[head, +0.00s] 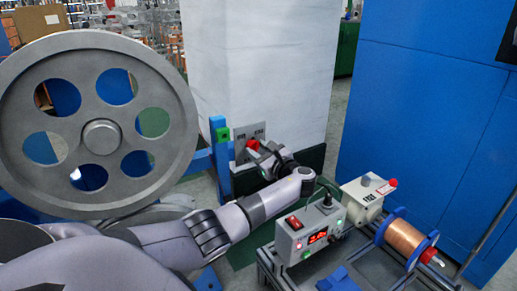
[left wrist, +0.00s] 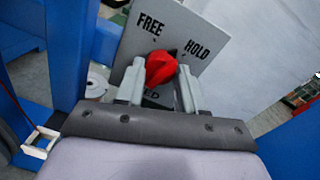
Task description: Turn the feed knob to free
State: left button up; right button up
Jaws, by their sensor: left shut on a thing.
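The red feed knob (head: 253,145) sits on a grey plate (head: 240,132) in front of the white column. In the left wrist view the knob (left wrist: 161,69) shows close up on the plate (left wrist: 196,30), which reads FREE at upper left and HOLD at right. Lower lettering is partly hidden, ending in "ED". My left gripper (head: 262,153) reaches the knob from the front. In the left wrist view its fingers (left wrist: 160,88) stand on both sides of the knob, shut on it. I cannot tell exactly which mark the knob points to. My right gripper is not in view.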

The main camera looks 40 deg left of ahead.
pick_arm(q)
jog(key=shift+n, duration=1.4)
jog(key=n, duration=0.5)
jog(key=shift+s+f+h, duration=0.1)
jog(key=shift+f+h, duration=0.05)
jog(key=shift+h, duration=0.25)
jog(key=shift+n+b, duration=0.5)
jog(key=shift+n, duration=1)
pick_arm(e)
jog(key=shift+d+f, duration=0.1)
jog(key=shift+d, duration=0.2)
pick_arm(q)
jog(key=shift+d+t, duration=0.1)
jog(key=shift+t, duration=0.3)
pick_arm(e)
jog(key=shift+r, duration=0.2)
pick_arm(q)
jog(key=o, duration=1)
jog(key=shift+o, duration=0.2)
